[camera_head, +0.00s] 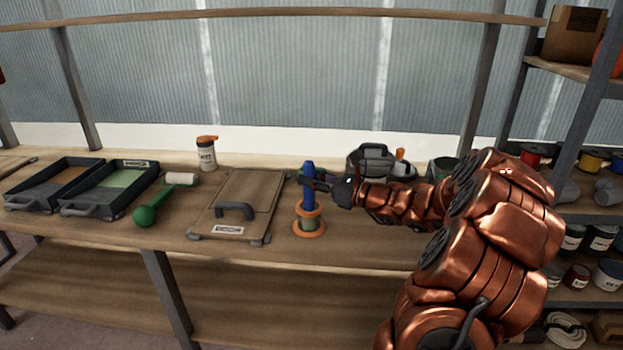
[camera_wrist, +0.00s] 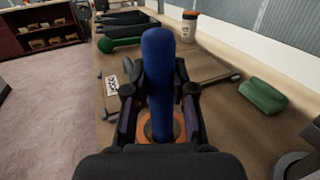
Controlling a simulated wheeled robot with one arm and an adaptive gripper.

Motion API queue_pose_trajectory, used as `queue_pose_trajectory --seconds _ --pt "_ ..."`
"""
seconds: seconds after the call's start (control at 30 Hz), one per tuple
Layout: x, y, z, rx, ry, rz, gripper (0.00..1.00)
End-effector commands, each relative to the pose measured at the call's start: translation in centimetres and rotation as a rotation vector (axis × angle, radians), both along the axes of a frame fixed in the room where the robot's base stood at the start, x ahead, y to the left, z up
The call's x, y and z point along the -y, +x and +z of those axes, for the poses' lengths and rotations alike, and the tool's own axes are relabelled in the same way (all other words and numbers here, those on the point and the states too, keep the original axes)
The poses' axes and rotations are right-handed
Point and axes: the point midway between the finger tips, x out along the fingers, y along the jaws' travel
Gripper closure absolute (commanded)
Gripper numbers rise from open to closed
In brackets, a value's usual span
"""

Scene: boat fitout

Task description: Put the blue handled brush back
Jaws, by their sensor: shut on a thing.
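The blue handled brush (camera_head: 309,187) stands upright, its lower end at a round holder with orange rings (camera_head: 309,228) on the workbench. I cannot tell whether it rests fully in the holder. My gripper (camera_head: 318,182) comes in from the right and is shut on the blue handle. In the wrist view the blue handle (camera_wrist: 160,75) rises between the two dark fingers (camera_wrist: 158,98). The orange base (camera_wrist: 146,130) shows below, partly hidden by the fingers. The bristles are hidden.
Left of the holder lies a wooden board with a dark handle (camera_head: 235,211). Further left are a green-handled roller (camera_head: 146,214) and two trays (camera_head: 110,190). A white bottle with an orange cap (camera_head: 207,155) stands behind. A green block (camera_wrist: 263,95) lies right in the wrist view.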

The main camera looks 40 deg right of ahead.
Motion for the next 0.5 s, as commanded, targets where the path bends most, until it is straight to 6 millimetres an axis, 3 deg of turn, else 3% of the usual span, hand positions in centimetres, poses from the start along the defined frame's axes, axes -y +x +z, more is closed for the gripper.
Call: queue_pose_trajectory --seconds 0.03,0.07,0.2,0.3,0.5 --pt "-0.02 0.02 -0.15 0.000 0.001 0.001 1.00" --pt "-0.02 0.00 -0.11 0.000 0.000 0.001 0.72" --pt "-0.01 0.00 -0.10 0.000 0.000 0.000 0.58" --pt "-0.01 0.00 -0.10 0.000 0.000 0.000 0.50" --pt "-0.01 0.00 -0.10 0.000 0.000 0.000 0.50"
